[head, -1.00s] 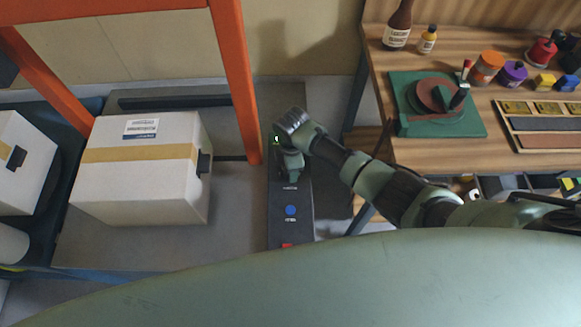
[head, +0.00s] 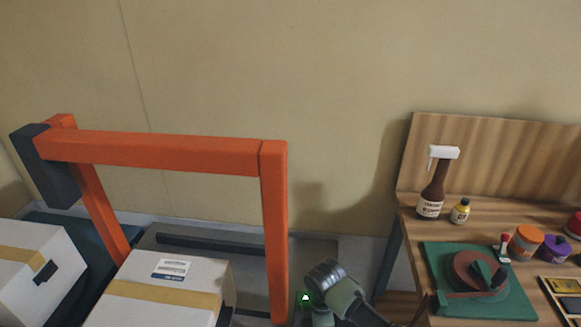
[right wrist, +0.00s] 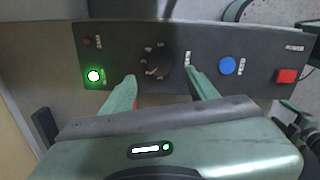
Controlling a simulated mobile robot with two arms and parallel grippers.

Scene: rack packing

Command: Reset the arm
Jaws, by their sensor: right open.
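My right gripper (right wrist: 162,88) is open in the right wrist view, its two green fingers spread apart over a dark control panel (right wrist: 112,62). A dark round dial (right wrist: 154,61) lies between and just beyond the fingertips. The panel also carries a lit green button (right wrist: 94,76), a blue button (right wrist: 227,66) and a red button (right wrist: 287,76). In the head view my right arm's wrist shows at the bottom middle, with the fingertips hidden. A small green light shows beside it. My left gripper is not in view.
An orange frame (head: 160,153) stands over the conveyor area at left, with two taped white boxes (head: 195,268) (head: 30,252).

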